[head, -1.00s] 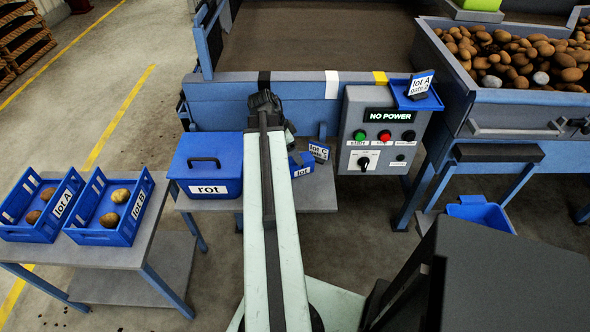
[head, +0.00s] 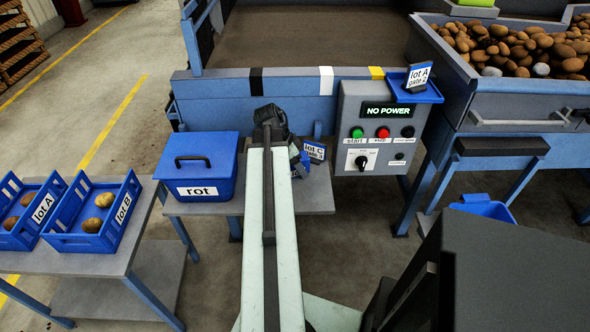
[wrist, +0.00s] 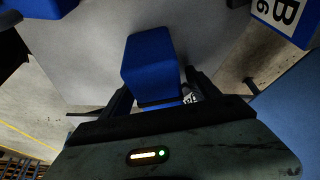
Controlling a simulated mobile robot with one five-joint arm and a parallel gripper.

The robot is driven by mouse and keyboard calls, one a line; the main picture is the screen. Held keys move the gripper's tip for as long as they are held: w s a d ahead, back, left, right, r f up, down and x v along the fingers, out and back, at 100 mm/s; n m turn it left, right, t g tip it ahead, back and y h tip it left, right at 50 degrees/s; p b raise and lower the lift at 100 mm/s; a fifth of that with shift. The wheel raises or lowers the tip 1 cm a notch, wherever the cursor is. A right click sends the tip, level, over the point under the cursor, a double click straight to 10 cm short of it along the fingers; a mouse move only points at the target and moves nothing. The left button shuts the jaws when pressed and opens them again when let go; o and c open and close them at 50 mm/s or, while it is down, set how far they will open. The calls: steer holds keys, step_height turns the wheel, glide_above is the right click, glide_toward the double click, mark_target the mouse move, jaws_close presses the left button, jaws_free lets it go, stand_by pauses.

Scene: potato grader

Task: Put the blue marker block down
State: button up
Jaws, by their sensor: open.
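In the wrist view a blue block (wrist: 152,62), which I take for the marker block, is between the fingers of my gripper (wrist: 160,92). The dark fingers are apart, on either side of its near end. The block is over the grey table top (wrist: 85,55); whether its base touches it is unclear.
The control panel (head: 370,130) reads NO POWER and stands just right of the table. Lot A and lot B crates (head: 85,243) with potatoes are at left. A lettered card (wrist: 284,14) is at the wrist view's upper right. The floor between the tables is open.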

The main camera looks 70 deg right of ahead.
steer(key=shift+f, duration=0.2)
stand_by(0.3)
jaws_close()
